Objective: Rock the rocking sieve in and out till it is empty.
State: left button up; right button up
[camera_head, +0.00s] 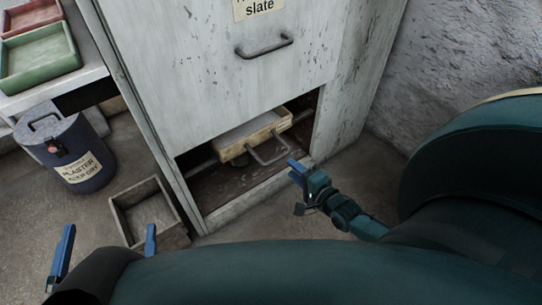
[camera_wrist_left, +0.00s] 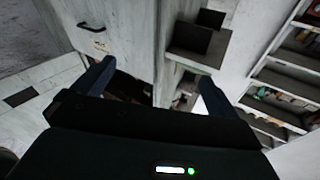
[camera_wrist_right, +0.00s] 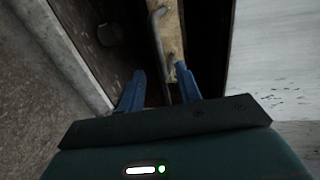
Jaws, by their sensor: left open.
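The rocking sieve (camera_head: 232,152) is a pale wooden frame with a metal handle (camera_head: 268,153), in the low opening of the grey cabinet. A whitish surface shows inside it; I cannot tell how much material lies there. My right gripper (camera_head: 296,172) is just in front of the handle. In the right wrist view, its fingers (camera_wrist_right: 160,75) stand apart with the handle's bar (camera_wrist_right: 157,40) running between them, a gap showing beside it. The sieve's wooden edge (camera_wrist_right: 172,45) is just beyond. My left gripper (camera_head: 108,240) is open and empty at the lower left, away from the sieve.
The cabinet front (camera_head: 215,80) carries a slate label and an upper handle (camera_head: 264,47). An open wooden box (camera_head: 128,188) stands on the floor left of the opening. A blue plaster drum (camera_head: 80,170) and a bench with red and green trays (camera_head: 45,65) are further left.

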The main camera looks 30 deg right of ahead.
jog(key=b+x, duration=0.3)
jog(key=x, duration=0.5)
jog(key=shift+w+a+f, duration=0.1)
jog(key=shift+w+f, duration=0.05)
jog(key=shift+f, duration=0.05)
pick_arm(q)
jog(key=shift+w+d+r+n+h, duration=0.1)
jog(key=shift+d+r+n+h, duration=0.4)
jog(key=shift+h, duration=0.2)
pick_arm(e)
jog(key=shift+w, duration=0.65)
pick_arm(q)
jog(key=shift+f, duration=0.15)
pick_arm(e)
grip_shut()
